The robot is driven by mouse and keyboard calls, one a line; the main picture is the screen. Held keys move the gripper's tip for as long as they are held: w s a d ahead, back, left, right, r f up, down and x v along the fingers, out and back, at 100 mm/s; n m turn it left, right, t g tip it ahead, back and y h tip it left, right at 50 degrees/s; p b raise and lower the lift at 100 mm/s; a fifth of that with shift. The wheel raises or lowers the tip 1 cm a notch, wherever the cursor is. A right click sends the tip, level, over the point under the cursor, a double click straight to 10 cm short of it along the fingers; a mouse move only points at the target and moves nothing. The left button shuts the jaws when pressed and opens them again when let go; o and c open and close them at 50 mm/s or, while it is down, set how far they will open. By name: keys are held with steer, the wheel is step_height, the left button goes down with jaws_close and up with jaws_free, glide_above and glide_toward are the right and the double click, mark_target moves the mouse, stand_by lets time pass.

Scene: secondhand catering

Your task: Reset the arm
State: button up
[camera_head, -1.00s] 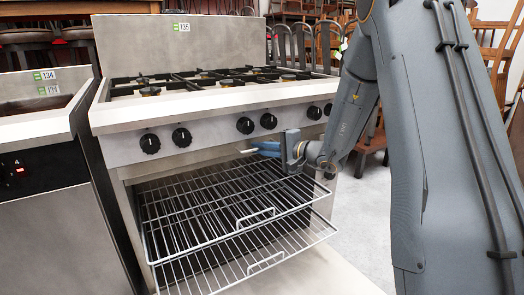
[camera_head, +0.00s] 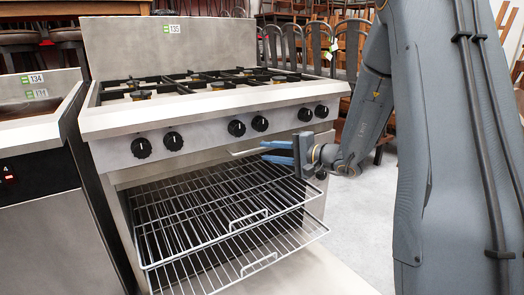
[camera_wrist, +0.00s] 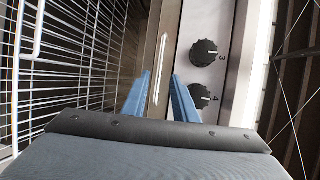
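My gripper (camera_head: 266,150) is in front of the range, just below its knob panel and above the oven racks. Its two blue fingers point left in the head view. In the wrist view the gripper (camera_wrist: 160,78) has its fingers apart with no object held between them. A thin pale bar (camera_head: 246,152) shows beside the fingertips under the panel. A pale streak (camera_wrist: 159,65) lies ahead of the fingers in the wrist view; I cannot tell whether it is touched.
The range (camera_head: 170,45), labelled 135, has black knobs (camera_head: 236,128) close to my gripper. Two wire racks (camera_head: 215,222) jut from its open oven below. Another appliance (camera_head: 40,225) stands at the left. Clear floor (camera_head: 365,215) lies right of the range; chairs stand behind.

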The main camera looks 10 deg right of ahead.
steer(key=shift+s, duration=0.1)
steer(key=s+a+f+n+g, duration=0.2)
steer(key=s+a+n+g, duration=0.65)
steer(key=s+a, duration=1.1)
steer(key=s+a+f+n+g+h, duration=0.1)
steer(key=s+n+g+h, duration=0.15)
steer(key=s, duration=0.55)
steer(key=s+a+f+n+g+h, duration=0.1)
steer(key=s+f+g+h, duration=0.15)
steer(key=s, duration=0.45)
steer(key=s+d+n+t+h, duration=0.2)
steer(key=s+d+n+h, duration=0.2)
steer(key=h, duration=0.1)
steer(key=d+r+m+p, duration=0.2)
steer(key=d+r+p, duration=0.5)
steer(key=r+p, duration=0.3)
steer(key=s+d+r+m+p, duration=0.1)
steer(key=d+r+m+p, duration=0.2)
steer(key=d+r+p, duration=0.5)
steer(key=r+p, duration=0.1)
steer(key=p, duration=0.5)
steer(key=shift+d+r, duration=0.15)
steer(key=shift+r, duration=0.2)
